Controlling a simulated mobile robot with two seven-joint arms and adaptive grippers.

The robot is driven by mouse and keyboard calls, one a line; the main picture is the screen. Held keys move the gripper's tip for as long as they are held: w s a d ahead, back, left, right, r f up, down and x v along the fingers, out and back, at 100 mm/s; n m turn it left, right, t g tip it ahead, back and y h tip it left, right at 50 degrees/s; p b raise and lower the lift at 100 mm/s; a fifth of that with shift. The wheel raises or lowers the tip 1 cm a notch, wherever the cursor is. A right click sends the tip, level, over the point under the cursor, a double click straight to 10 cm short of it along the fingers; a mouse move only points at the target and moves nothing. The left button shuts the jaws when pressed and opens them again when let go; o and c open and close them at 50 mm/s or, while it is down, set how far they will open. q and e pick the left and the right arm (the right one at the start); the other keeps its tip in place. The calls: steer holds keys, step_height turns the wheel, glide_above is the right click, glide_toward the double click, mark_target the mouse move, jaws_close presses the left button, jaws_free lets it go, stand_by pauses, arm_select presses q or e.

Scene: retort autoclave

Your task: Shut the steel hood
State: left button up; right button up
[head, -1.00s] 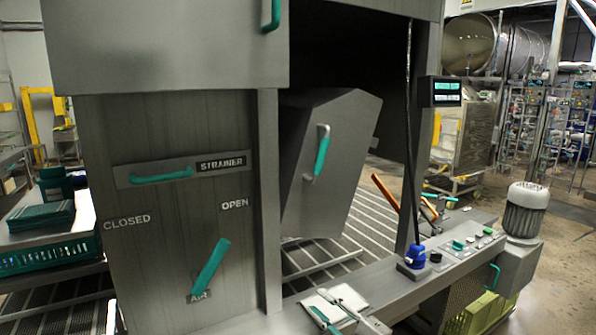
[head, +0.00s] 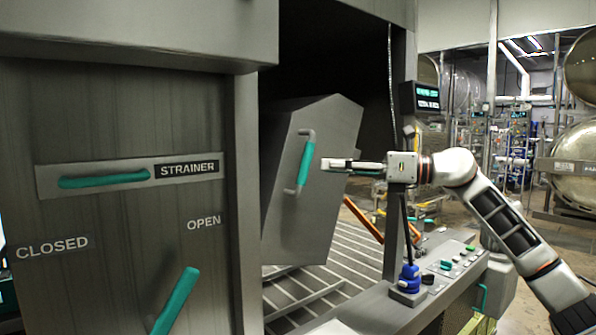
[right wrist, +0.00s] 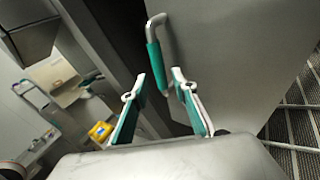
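The grey steel hood (head: 325,215), a tilted angular panel in the machine opening, has an upright bar handle (head: 304,165) with a teal grip on its face. My right gripper (head: 326,165) is just right of this handle, pointing left at it. In the right wrist view the hood face (right wrist: 230,60) fills the upper right, and the handle (right wrist: 154,55) runs down toward the gap between the fingertips. The fingers of my right gripper (right wrist: 156,78) are apart, with nothing clamped between them. Whether they touch the handle is unclear. My left gripper is not in view.
A strainer panel (head: 60,182) with a teal handle and a teal lever (head: 175,302) are at the left. A post with a display (head: 425,97) and a control ledge (head: 455,262) stand right of the opening. A slatted floor (head: 345,255) lies below the hood.

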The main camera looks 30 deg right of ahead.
mark_target(305, 165)
steer(key=shift+p+x, duration=0.55)
steer(key=shift+x, duration=3.05)
jaws_close()
